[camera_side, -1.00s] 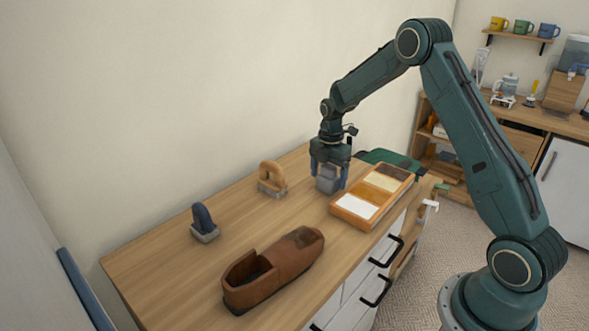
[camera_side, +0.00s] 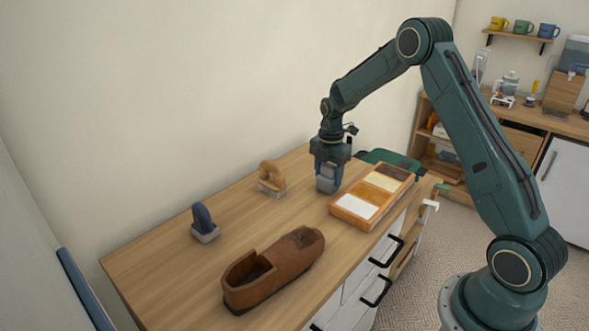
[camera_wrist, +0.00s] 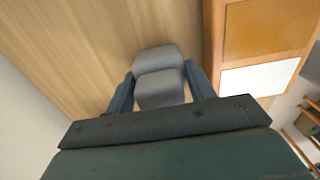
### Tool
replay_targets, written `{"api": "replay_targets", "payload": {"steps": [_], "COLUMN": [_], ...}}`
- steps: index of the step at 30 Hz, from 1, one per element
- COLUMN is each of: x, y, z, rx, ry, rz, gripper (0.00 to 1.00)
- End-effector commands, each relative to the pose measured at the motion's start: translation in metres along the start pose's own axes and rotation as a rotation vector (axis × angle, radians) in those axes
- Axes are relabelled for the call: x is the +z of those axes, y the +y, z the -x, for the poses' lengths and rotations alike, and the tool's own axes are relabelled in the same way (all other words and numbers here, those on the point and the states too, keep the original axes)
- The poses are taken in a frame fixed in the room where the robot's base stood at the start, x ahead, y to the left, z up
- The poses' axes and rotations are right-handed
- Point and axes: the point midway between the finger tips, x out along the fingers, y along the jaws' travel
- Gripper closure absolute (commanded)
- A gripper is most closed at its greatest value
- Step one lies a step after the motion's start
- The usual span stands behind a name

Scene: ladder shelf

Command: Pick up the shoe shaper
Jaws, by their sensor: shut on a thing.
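A grey blocky object, which I take to be the shoe shaper (camera_side: 327,183), stands on the wooden counter between the tray and the wall. In the wrist view this grey object (camera_wrist: 159,77) fills the space between my two fingers. My gripper (camera_side: 328,180) points down and is shut on it, one finger on each side. It also shows in the wrist view (camera_wrist: 159,84). The object's lower end is at the counter surface; I cannot tell whether it is lifted clear. A brown leather shoe (camera_side: 274,270) lies at the counter's front.
An orange wooden tray (camera_side: 347,217) with coloured compartments stands close to the right of my gripper. A tan-handled brush (camera_side: 272,178) and a blue-handled brush (camera_side: 203,223) stand to the left. A green object (camera_side: 391,158) lies behind the tray. The counter's middle is clear.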

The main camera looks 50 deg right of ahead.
Motion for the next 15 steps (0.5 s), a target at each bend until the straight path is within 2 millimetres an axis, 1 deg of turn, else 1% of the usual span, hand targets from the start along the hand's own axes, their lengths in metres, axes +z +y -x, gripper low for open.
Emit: {"api": "replay_targets", "payload": {"steps": [5, 8, 11, 15], "x": [0.0, 0.0, 0.0, 0.001], "y": [0.001, 0.001, 0.001, 0.001], "z": [0.012, 0.023, 0.038, 0.066], "rx": [0.003, 0.003, 0.004, 0.005], "ry": [-0.001, -0.001, -0.001, -0.002], "rz": [0.0, 0.0, 0.0, 0.0], "gripper": [0.69, 0.69, 0.69, 0.69]}}
